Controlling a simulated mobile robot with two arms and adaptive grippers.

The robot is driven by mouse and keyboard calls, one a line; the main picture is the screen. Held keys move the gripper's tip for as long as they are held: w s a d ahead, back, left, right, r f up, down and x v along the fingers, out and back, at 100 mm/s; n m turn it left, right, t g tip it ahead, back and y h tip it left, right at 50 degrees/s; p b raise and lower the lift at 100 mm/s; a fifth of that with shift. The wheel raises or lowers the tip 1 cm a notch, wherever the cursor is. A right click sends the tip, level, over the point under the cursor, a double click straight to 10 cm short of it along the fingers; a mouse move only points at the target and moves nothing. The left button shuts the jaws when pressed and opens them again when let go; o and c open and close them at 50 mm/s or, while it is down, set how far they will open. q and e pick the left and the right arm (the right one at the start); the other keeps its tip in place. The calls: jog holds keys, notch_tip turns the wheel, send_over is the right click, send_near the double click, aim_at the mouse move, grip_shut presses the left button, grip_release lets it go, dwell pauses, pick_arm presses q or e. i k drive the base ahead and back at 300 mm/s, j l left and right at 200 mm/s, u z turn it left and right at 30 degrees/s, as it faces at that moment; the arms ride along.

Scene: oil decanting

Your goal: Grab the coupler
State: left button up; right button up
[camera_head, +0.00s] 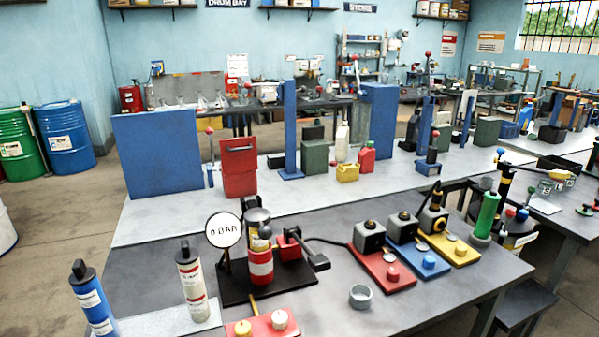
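Neither of my grippers shows in the head view. I cannot tell for certain which part is the coupler. A dark block-ended fitting (317,260) sticks out at the right of a black base plate (237,292) on the front table, beside a red block (288,247). A black hose (328,240) runs from near there toward the coloured plates. The base plate also carries a red and white cylinder (261,266) with a dark top and a round white gauge (223,230) reading 0 BAR.
Red (387,277), blue (422,264) and yellow (457,251) plates with dark blocks stand right of the base plate. A grey cup (360,296) stands in front. Two tubes (192,287) (93,303) stand at the left. The front table (420,305) is clear at the front right.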

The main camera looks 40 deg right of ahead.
aim_at(437, 196)
jog(key=k+l+u, duration=0.1)
jog(key=l, duration=0.3)
jog(key=k+l+u, duration=0.1)
jog(key=l, duration=0.3)
jog(key=k+l, duration=0.15)
jog(key=l, duration=0.25)
jog(key=k+l+u, duration=0.15)
jog(key=l, duration=0.25)
jog(key=k+l+u, duration=0.1)
jog(key=l, duration=0.3)
jog(key=k+l+u, duration=0.1)
jog(key=l, duration=0.25)
jog(key=k, duration=0.05)
